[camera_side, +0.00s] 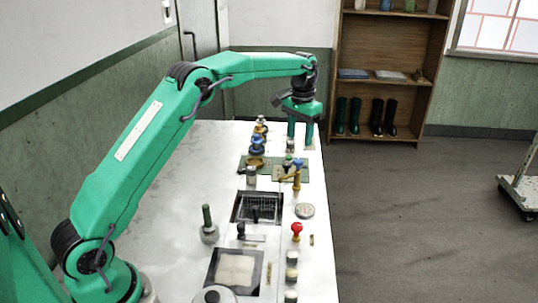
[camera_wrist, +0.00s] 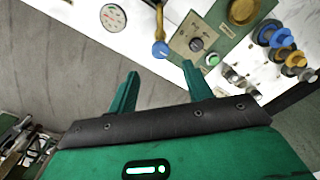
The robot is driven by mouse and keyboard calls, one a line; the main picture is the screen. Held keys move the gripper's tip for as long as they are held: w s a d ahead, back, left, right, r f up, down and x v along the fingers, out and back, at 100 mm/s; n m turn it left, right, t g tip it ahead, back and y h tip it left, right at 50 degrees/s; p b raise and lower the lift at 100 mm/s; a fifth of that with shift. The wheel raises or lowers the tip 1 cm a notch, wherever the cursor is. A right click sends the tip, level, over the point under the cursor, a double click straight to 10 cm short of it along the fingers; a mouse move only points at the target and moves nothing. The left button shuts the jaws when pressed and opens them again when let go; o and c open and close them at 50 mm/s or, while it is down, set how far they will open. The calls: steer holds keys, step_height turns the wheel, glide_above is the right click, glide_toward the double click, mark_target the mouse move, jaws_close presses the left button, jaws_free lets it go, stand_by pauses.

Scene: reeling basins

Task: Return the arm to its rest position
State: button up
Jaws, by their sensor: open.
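My green arm stretches from the lower left over the white counter (camera_side: 180,190) to its far end in the side view. My gripper (camera_side: 300,134) hangs fingers down near the far right corner of the counter. Its two green fingers are apart with nothing between them. The counter's controls lie beyond the fingertips. Whether the fingertips touch anything cannot be told.
The counter carries two dark-framed basins (camera_side: 257,219), a red knob (camera_side: 296,229), a round gauge (camera_side: 305,211) and blue valve wheels (camera_side: 257,146). A green panel (camera_wrist: 188,26) with knobs shows in the wrist view. A wooden shelf (camera_side: 388,56) and a cart (camera_side: 520,190) stand right of the counter.

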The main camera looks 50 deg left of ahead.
steer(key=s+d+r+t, duration=0.1)
steer(key=s+d+r, duration=0.1)
steer(key=s+r, duration=0.6)
steer(key=s+d+r+t, duration=0.25)
steer(key=s+r, duration=0.25)
steer(key=s, duration=0.4)
steer(key=s+d+f+t, duration=0.1)
steer(key=s+f, duration=0.1)
steer(key=s, duration=0.8)
steer(key=s+d+f+t, duration=0.1)
steer(key=s+f, duration=0.2)
steer(key=s, duration=0.7)
steer(key=shift+s+d+f, duration=0.25)
steer(key=shift+s, duration=0.1)
